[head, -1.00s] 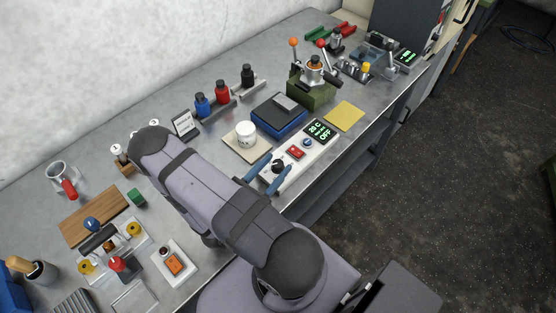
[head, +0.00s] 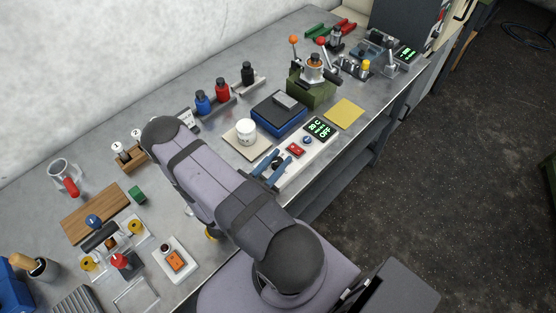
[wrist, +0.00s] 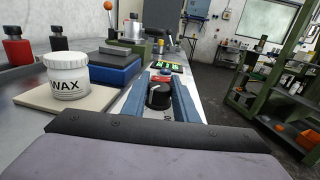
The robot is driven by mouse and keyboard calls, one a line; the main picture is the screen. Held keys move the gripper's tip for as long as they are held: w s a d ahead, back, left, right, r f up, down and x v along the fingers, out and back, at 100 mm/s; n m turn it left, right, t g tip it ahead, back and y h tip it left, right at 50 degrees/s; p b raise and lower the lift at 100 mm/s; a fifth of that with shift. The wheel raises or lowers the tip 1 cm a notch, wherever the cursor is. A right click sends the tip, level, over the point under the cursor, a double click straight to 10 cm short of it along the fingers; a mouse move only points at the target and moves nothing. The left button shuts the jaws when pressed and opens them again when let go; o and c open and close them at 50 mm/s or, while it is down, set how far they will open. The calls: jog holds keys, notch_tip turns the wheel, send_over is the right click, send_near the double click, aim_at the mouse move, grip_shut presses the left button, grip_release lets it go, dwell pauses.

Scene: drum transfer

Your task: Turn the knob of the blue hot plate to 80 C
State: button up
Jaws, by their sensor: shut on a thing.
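The blue hot plate (head: 279,116) stands on the bench with a small grey block on top. The long pale control panel (head: 318,146) in front of it carries a black knob (head: 277,162), a red switch (head: 295,149), a blue button and a green-lit display (head: 320,128). The display's last line reads OFF; its upper figures are too small to read surely. My gripper (head: 280,158) has its blue fingers on either side of the knob, shut on it. In the wrist view the knob (wrist: 159,97) sits between the fingers (wrist: 161,82); its pointer mark cannot be made out.
A white WAX jar (wrist: 67,76) stands on a beige tile (wrist: 35,98) left of my gripper. Red and black bottles stand behind. A yellow sheet (head: 344,114) lies beyond the panel. The bench's front edge runs close along the panel, with open floor beyond.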

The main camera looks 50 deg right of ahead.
jog(key=m+g+b, duration=0.1)
jog(key=g, duration=0.1)
jog(key=m+g+b, duration=0.1)
jog(key=m+g, duration=0.1)
jog(key=m+g+b, duration=0.1)
jog(key=g+b, duration=0.1)
jog(key=shift+w+f+g, duration=0.1)
jog(key=shift+f+g, duration=0.15)
jog(key=shift+g, duration=0.15)
jog(key=m+g+y+b, duration=0.2)
jog(key=m+g, duration=0.1)
jog(key=g, duration=0.1)
jog(key=shift+b, duration=0.3)
jog(key=m+g+y+b, duration=0.2)
jog(key=m+g+b, duration=0.1)
jog(key=g, duration=0.1)
jog(key=shift+y, duration=0.4)
jog(key=shift+r+m+g+y+b, duration=0.2)
jog(key=shift+m+g+y+b, duration=0.35)
jog(key=shift+m+g+y, duration=0.2)
jog(key=shift+r+m+y, duration=0.1)
jog(key=shift+m+y, duration=0.15)
jog(key=shift+y, duration=0.1)
jog(key=o, duration=1.1)
jog(key=shift+c, duration=0.2)
